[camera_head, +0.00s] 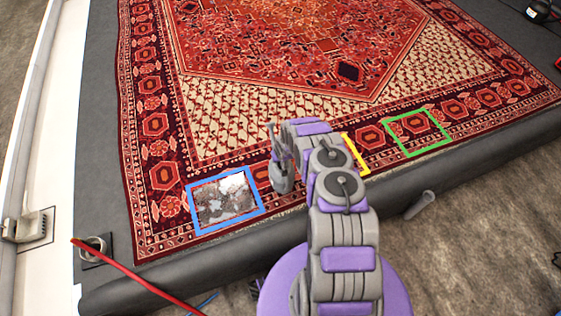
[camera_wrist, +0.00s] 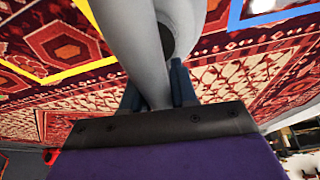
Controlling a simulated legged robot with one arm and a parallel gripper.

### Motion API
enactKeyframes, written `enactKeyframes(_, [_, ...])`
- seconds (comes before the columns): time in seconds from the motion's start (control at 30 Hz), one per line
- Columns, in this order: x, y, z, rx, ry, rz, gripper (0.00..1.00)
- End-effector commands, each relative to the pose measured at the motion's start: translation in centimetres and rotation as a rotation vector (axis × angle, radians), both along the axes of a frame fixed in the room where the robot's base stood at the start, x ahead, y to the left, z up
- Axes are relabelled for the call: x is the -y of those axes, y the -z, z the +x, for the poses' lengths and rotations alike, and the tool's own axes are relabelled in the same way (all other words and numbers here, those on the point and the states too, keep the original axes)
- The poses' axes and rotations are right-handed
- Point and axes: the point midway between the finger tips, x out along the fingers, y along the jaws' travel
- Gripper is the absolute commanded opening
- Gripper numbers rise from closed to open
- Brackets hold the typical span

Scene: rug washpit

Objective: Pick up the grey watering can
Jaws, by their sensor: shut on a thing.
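The grey watering can (camera_head: 283,178) shows in the head view at the end of my arm, over the rug, partly hidden by the arm. In the wrist view, its smooth grey body (camera_wrist: 128,35) fills the top middle, with a dark round opening or shadow at its right side. My gripper (camera_wrist: 157,88) is shut on a narrow grey part of it, with one dark blue finger on each side. Whether the can touches the rug is hard to tell.
A red patterned rug (camera_head: 300,50) lies on a dark grey platform. On it are a blue frame (camera_head: 229,224) around a grey-white patch, a green frame (camera_head: 391,139) and a half-hidden yellow frame (camera_head: 355,152). A red hose (camera_head: 130,270) crosses lower left. A grey cylinder (camera_head: 420,205) lies at the platform's front edge.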

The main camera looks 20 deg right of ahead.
Motion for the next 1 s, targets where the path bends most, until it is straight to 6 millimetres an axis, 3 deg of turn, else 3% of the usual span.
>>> enactKeyframes(0.27, [0.0,-4.4,0.3,0.008,-0.002,-0.002,0.0])
enactKeyframes(0.6, [0.3,-13.4,0.5,0.013,-0.001,-0.004,0.0])
enactKeyframes(1.0, [0.2,-22.5,0.4,0.008,-0.001,-0.005,0.0])
